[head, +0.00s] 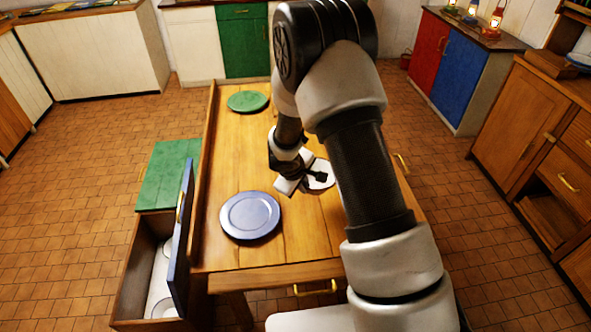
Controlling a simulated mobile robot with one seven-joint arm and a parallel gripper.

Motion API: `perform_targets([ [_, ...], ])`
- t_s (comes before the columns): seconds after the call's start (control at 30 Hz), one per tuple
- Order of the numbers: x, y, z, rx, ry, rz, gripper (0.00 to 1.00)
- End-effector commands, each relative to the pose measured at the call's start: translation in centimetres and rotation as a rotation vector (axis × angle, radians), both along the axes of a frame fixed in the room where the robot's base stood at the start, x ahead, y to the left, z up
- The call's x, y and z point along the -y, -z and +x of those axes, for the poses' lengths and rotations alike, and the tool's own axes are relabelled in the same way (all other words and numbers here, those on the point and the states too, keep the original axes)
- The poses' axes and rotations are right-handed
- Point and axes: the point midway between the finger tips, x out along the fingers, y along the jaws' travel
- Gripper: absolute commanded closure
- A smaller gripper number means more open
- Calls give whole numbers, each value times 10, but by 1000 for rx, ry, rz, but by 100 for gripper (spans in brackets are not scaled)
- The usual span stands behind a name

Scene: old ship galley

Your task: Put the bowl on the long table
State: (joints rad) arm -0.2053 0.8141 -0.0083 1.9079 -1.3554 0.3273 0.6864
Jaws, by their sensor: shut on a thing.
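The long wooden table (304,240) stands in front of me, running away from me. My gripper (314,177) is over its middle, pointing to the right, shut on a white bowl (322,168). My arm hides the bowl's right side. I cannot tell whether the bowl touches the tabletop or is held just above it.
A blue plate (251,216) lies at the table's near left, a green plate (247,101) at its far end. Left of the table is a bench box with its blue lid (183,240) raised and white dishes inside. Cabinets (538,150) line the right.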

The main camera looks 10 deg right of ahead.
Motion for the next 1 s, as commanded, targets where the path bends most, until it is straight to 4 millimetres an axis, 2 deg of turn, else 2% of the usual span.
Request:
perform_targets([
  [0.03, 0, 15, -2, -6, -4, -3, 100],
  [0.1, 0, 28, -1, -4, -2, -2, 100],
  [0.33, 0, 51, -1, -2, 1, -2, 100],
  [0.53, 0, 79, -1, -2, 2, -1, 100],
  [1.0, 0, 87, -1, -1, 4, 0, 100],
])
